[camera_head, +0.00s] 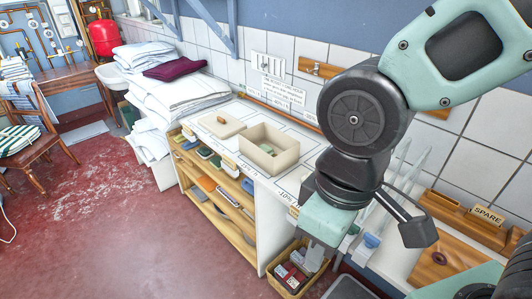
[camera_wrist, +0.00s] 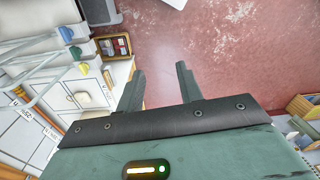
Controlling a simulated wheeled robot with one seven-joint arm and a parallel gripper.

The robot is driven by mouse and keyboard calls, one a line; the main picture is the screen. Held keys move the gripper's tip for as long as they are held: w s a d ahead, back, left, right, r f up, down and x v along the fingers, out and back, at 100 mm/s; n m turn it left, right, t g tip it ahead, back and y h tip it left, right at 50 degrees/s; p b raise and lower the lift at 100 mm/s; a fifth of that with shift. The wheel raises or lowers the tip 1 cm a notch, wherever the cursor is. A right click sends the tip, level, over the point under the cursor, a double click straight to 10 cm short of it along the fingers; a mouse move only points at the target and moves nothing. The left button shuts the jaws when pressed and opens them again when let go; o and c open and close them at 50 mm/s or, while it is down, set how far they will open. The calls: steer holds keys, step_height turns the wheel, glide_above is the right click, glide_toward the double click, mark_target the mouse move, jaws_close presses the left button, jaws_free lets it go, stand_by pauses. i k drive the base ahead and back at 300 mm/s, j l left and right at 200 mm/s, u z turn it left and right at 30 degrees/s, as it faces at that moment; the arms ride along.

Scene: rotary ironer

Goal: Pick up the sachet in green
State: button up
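A beige open box (camera_head: 289,158) stands on the white counter in the head view. A small greenish item (camera_head: 266,149) lies inside it, partly hidden by the walls; it may be the green sachet, but it is too small to tell. My gripper (camera_head: 312,258) hangs to the right of the box, in front of the counter, and points downward. In the wrist view its two fingers (camera_wrist: 160,82) are apart with nothing between them, above the red floor. Neither the box nor the greenish item can be made out in the wrist view.
A flat beige lid (camera_head: 220,125) lies left of the box. Shelves (camera_head: 222,200) below hold several coloured packets. A wooden crate (camera_head: 292,280) with packets stands below my gripper. White folded linen (camera_head: 180,95) is piled behind left. The red floor (camera_head: 120,220) is clear.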

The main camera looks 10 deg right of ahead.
mark_target(266, 149)
steer(key=i+j+u, duration=0.1)
steer(key=i+j, duration=0.2)
steer(key=i+j+u, duration=0.15)
steer(key=i+j, duration=0.15)
steer(key=i, duration=0.2)
steer(key=i+j+u, duration=0.1)
steer(key=i+j, duration=0.15)
steer(key=i, duration=0.15)
steer(key=i+j+u, duration=0.1)
steer(key=i, duration=0.3)
steer(key=j, duration=0.1)
